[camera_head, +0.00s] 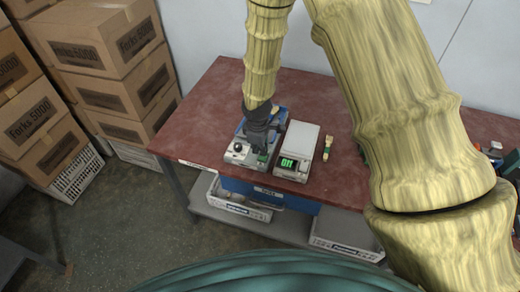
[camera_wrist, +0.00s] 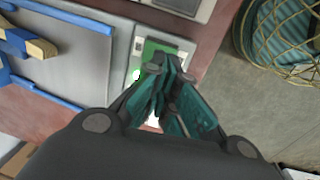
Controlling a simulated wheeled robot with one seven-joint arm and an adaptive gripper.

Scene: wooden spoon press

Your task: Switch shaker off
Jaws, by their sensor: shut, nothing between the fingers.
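The shaker (camera_head: 237,156) stands near the table's front edge, a pale box with blue rails on its platform and a dark knob on its front panel. The wrist view shows its grey platform (camera_wrist: 75,50) with blue rails. A green patch (camera_head: 263,157) is on the panel's right side; it also shows in the wrist view (camera_wrist: 150,50). My gripper (camera_head: 260,146) is shut and empty, pointing down over the right part of the panel. In the wrist view its fingertips (camera_wrist: 168,68) are at the green patch and partly hide it. I cannot tell whether they touch it.
A scale (camera_head: 297,150) with a green lit display stands close to the shaker's right. A small yellow-and-green item (camera_head: 327,147) lies right of the scale on the red table (camera_head: 205,120). Boxes (camera_head: 120,70) are stacked at left. Crates (camera_head: 236,203) sit below the table.

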